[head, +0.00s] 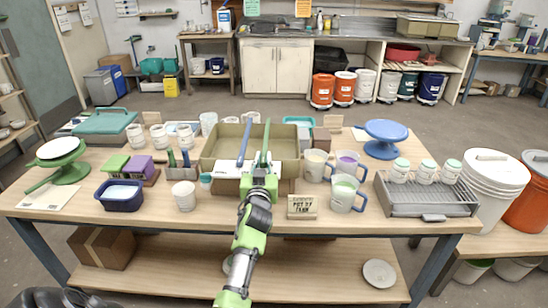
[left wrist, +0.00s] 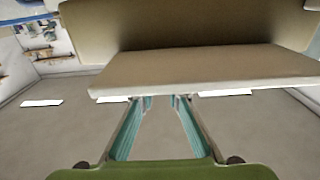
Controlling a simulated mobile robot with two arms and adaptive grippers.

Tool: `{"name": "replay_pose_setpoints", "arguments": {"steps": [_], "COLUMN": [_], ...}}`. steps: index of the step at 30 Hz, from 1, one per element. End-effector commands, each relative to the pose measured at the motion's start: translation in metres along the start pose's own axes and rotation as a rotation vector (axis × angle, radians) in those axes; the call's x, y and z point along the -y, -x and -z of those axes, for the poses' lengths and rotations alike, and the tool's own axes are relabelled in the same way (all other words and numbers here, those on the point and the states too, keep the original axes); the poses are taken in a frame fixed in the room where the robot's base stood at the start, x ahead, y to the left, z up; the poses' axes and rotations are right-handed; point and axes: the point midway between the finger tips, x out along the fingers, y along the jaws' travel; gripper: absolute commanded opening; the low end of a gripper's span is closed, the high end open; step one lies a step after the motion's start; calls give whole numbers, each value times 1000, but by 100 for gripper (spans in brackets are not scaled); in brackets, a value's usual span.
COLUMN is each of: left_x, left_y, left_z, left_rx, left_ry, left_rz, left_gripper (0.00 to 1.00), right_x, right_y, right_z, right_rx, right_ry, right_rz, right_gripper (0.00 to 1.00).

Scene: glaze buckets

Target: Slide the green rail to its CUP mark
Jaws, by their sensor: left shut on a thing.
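The green rail (head: 265,140) is a thin strip lying lengthwise across the tan tray (head: 285,172), right of a similar blue rail (head: 243,143). My left gripper (head: 262,170) is at the rail's near end, over the tray's front side, and is shut on it. In the left wrist view my gripper's teal-lined fingers (left wrist: 158,102) come close together under the edge of a tan slab (left wrist: 205,70). The slab hides the grip itself. I cannot make out a CUP mark in either view. My right gripper is not in view.
Mugs (head: 344,192) stand right of the tray, near a small sign (head: 302,207) and a wire rack (head: 425,199). A white cup (head: 185,195) and dark blue tub (head: 121,196) stand left. A blue turntable (head: 386,133) is behind right. The front table strip is mostly clear.

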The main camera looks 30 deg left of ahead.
Motion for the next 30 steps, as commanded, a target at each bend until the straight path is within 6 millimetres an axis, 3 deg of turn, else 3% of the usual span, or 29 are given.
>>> {"name": "replay_pose_setpoints", "arguments": {"steps": [1, 4, 13, 15, 16, 25, 30], "left_x": [12, 23, 25, 25, 25, 24, 24], "left_y": [0, 0, 0, 0, 0, 2, 20], "left_z": [2, 1, 0, 0, 0, 0, -1], "left_rx": [3, 2, 1, 1, 1, 1, 2], "left_ry": [-6, -3, -1, -1, -1, -1, 0], "left_rz": [4, 4, 3, 2, 2, 2, 1], "left_gripper": [0, 0, 0, 26, 31, 31, 31], "right_x": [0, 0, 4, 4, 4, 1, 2], "right_y": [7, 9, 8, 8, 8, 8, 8], "right_z": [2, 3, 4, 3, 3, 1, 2], "right_rx": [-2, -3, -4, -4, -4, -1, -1], "right_ry": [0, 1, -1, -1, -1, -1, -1], "right_rz": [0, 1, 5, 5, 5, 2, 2], "right_gripper": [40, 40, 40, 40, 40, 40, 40]}}
